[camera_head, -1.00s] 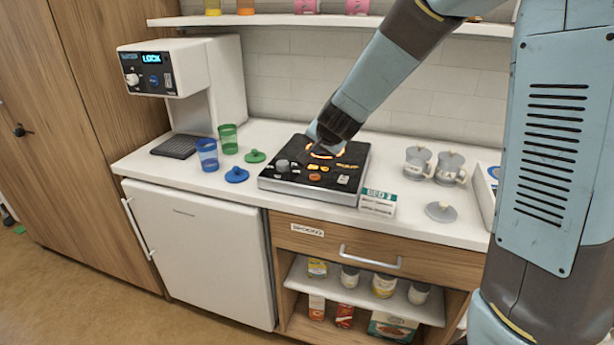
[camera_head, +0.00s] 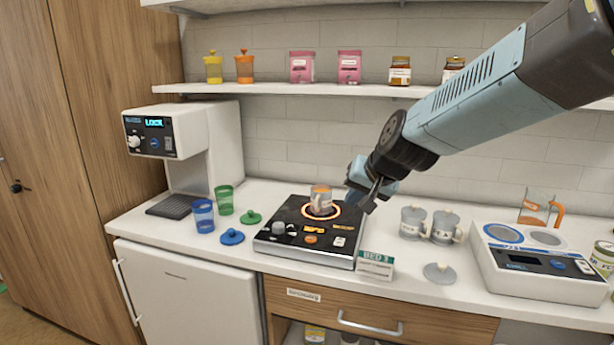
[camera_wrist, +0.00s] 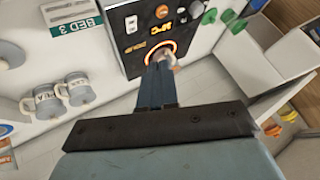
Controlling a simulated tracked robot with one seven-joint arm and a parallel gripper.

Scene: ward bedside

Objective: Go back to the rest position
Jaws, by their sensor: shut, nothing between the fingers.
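My gripper (camera_head: 371,200) is shut and empty. It is held above the counter, just right of the black hot plate (camera_head: 285,248). In the wrist view my gripper (camera_wrist: 158,68) shows its fingers together, pointing toward the hot plate (camera_wrist: 130,50). A small grey and orange mug (camera_head: 321,200) stands on the glowing orange ring of the hot plate, apart from my fingers in the head view. In the wrist view the mug (camera_wrist: 165,57) is mostly hidden behind my fingertips.
A "BED 3" card (camera_head: 375,262) stands at the hot plate's front right. Two lidded grey mugs (camera_head: 412,223) and a white two-pad device (camera_head: 535,285) are to the right. Blue (camera_head: 203,216) and green (camera_head: 224,200) cups stand left. A shelf (camera_head: 290,89) with jars runs behind my arm.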

